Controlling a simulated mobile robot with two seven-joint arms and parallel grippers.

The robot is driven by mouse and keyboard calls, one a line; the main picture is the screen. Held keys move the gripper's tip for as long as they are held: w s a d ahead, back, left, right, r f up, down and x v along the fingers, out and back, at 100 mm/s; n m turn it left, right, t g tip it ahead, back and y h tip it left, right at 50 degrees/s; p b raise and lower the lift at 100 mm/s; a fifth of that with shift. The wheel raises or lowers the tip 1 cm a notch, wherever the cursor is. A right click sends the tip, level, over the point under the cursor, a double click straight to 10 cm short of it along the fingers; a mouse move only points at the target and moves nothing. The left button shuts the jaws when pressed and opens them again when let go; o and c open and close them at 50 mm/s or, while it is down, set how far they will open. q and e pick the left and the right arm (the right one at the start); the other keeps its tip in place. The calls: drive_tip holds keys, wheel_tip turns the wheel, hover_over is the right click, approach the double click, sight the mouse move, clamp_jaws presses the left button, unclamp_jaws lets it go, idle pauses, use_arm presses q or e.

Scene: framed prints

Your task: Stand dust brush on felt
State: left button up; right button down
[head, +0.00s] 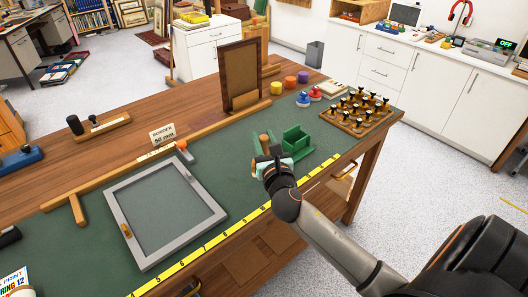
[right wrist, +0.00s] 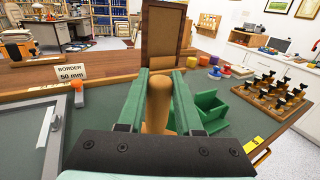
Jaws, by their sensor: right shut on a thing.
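My right gripper (head: 270,152) is over the green mat's right half, beside a green open holder (head: 298,143). In the right wrist view, its two teal fingers (right wrist: 160,77) are shut on a tan wooden handle (right wrist: 157,105), seemingly the dust brush's. The handle looks roughly upright; its lower end and any bristles are hidden by the gripper. The green felt-like surface (head: 232,172) covers much of the wooden bench. I cannot tell whether the brush touches it. My left gripper is not in view.
A grey frame (head: 120,228) lies at left, near a long wooden rail with a "BORDER 50 mm" sign (head: 162,134). A brown upright frame (head: 241,78) stands behind. A rack of black-topped tools (head: 358,112) is at right; a yellow ruler (head: 222,236) runs along the front edge.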

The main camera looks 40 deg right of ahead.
sight(264, 150)
drive_tip(key=shift+w+d+f, duration=0.25)
drive_tip(key=shift+d+f, duration=0.05)
drive_tip(key=shift+f, duration=0.2)
drive_tip(key=shift+w+f+b, duration=0.1)
drive_tip(key=shift+f+b, duration=0.5)
drive_tip(key=shift+f, duration=1)
drive_tip(key=shift+d, duration=0.1)
drive_tip(key=shift+f, duration=0.15)
drive_tip(key=c, duration=0.6)
unclamp_jaws()
